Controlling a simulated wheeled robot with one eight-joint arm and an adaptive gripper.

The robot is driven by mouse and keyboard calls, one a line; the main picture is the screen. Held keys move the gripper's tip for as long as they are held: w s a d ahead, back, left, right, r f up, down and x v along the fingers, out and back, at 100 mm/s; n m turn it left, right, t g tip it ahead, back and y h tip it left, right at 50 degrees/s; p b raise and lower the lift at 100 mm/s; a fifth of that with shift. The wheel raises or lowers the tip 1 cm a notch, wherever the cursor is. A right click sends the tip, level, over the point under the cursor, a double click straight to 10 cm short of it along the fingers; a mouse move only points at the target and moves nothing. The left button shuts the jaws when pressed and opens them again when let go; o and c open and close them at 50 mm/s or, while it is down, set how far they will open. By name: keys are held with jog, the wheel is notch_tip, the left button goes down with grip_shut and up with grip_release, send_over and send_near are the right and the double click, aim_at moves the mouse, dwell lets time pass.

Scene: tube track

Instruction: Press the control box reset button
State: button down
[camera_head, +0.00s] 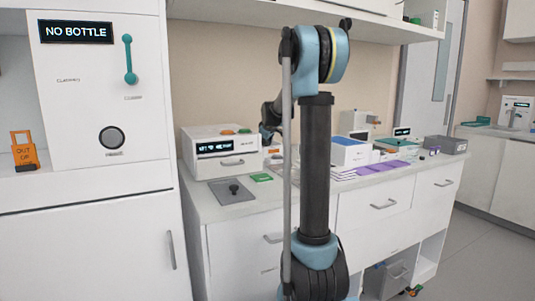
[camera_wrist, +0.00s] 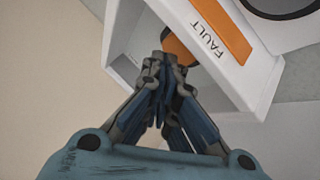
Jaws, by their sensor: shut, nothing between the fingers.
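In the wrist view a white box (camera_wrist: 258,85) carries an orange strip (camera_wrist: 232,38) with the word FAULT. A rounded orange part (camera_wrist: 179,48), possibly the reset button, shows on the box just beyond my fingertips and is partly hidden by them. My gripper (camera_wrist: 160,62) is shut and empty, its tips overlapping the edge of the orange part. I cannot tell whether they touch it. In the head view my arm stands in front of the counter and the gripper is not clearly visible; I cannot make out the FAULT box there.
A white device (camera_head: 222,165) with a lit display stands on the counter (camera_head: 262,200), near a grey plate (camera_head: 232,192) with a dark knob. Boxes and purple items (camera_head: 382,167) lie to the right. A NO BOTTLE cabinet (camera_head: 90,90) stands at left. A shelf (camera_head: 230,10) hangs above.

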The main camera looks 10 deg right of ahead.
jog(key=shift+r, duration=0.4)
jog(key=shift+r, duration=2.55)
jog(key=shift+s, duration=0.1)
